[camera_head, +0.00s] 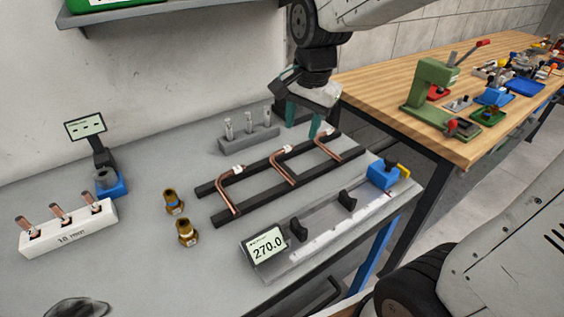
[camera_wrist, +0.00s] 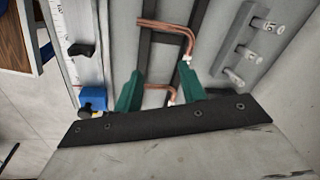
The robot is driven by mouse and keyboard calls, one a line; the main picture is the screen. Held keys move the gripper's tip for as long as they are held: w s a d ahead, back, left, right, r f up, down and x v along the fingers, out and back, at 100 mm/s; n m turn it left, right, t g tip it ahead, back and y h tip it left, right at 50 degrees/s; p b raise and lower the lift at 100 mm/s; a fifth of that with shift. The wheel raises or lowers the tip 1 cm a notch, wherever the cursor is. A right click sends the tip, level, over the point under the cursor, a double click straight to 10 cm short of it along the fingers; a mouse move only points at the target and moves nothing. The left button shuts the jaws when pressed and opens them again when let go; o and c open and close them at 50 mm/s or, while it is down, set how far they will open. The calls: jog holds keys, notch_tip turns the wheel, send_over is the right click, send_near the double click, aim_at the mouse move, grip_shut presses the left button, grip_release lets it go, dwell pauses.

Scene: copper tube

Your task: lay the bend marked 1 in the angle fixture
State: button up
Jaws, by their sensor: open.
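Three copper bends lie across a black two-rail rack (camera_head: 262,204): a left bend (camera_head: 224,191), a middle bend (camera_head: 277,168) and a right bend (camera_head: 334,146). Each carries a small white tag; I cannot read the numbers. My gripper (camera_head: 304,122), with green fingers, is open and empty over the right end of the rack. In the wrist view, one bend (camera_wrist: 155,87) shows between the spread fingers (camera_wrist: 160,92), and another bend (camera_wrist: 165,24) lies beyond. A bench fixture (camera_head: 325,236) has a 270.0 display, black supports and a blue end block; I cannot tell whether it is the angle fixture.
A grey block with several upright pins (camera_head: 248,139) stands behind the rack. A wooden bench (camera_head: 385,85) with tools stands right. The front-left bench is mostly clear.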

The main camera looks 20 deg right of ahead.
aim_at(280, 151)
jog(key=w+f+m, duration=0.1)
jog(key=w+f, duration=0.2)
jog(key=f, duration=0.1)
jog(key=w+f+m, duration=0.2)
jog(key=w+f, duration=0.1)
jog(key=f, duration=0.1)
jog(key=w+a+f+m, duration=0.1)
jog(key=w+f+m, duration=0.1)
jog(key=w+f, duration=0.1)
jog(key=shift+a+f, duration=0.1)
jog(key=shift+f, duration=0.55)
grip_shut()
